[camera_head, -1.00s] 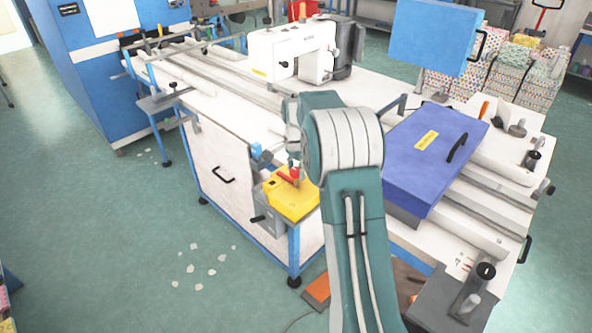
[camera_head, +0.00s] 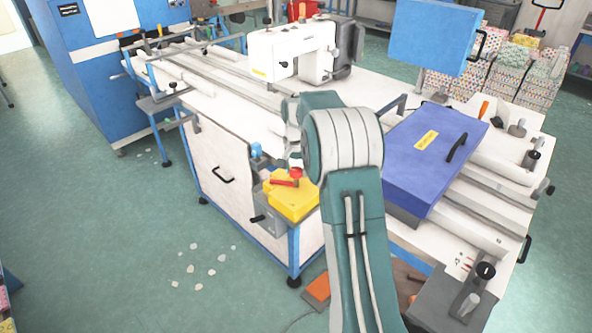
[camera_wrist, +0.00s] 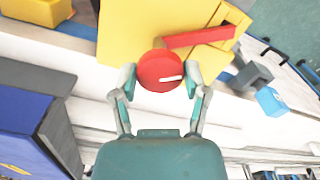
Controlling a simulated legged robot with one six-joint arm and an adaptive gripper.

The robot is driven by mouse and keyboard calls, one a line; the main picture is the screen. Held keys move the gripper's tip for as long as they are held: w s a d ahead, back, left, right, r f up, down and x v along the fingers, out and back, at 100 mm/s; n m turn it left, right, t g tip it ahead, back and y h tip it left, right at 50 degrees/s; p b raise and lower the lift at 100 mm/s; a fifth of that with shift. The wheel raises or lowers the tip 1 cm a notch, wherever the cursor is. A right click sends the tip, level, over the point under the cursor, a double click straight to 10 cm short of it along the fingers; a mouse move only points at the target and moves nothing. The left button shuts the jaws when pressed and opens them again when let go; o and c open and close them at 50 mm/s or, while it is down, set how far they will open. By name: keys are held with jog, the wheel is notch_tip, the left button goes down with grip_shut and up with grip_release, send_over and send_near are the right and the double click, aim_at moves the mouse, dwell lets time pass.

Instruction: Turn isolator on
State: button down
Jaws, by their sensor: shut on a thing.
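The isolator is a yellow box (camera_head: 293,203) at the front corner of the white sewing bench, with a red lever (camera_head: 284,183) on top. In the head view the lever points left. In the wrist view the yellow box (camera_wrist: 135,28), the red lever (camera_wrist: 200,38) and a round red knob (camera_wrist: 155,75) with a white mark show close up. My gripper (camera_wrist: 162,82) has one finger on each side of the knob and is shut on it. In the head view my arm hides most of the gripper.
A blue-purple case (camera_head: 425,165) lies on the bench right of my arm. A white sewing machine (camera_head: 290,55) stands behind. A grey part with a blue end (camera_wrist: 270,100) sits near the box in the wrist view. The floor at left is open, with pale scraps.

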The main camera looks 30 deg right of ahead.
jog(key=n, duration=0.5)
jog(key=shift+f+n, duration=0.2)
jog(key=shift+n, duration=0.1)
jog(key=n, duration=0.5)
jog(key=shift+n, duration=0.3)
jog(key=shift+c, duration=0.4)
grip_release()
jog(key=shift+r, duration=0.1)
notch_tip(320, 180, up, 12)
jog(key=shift+w, duration=0.15)
dwell(0.5)
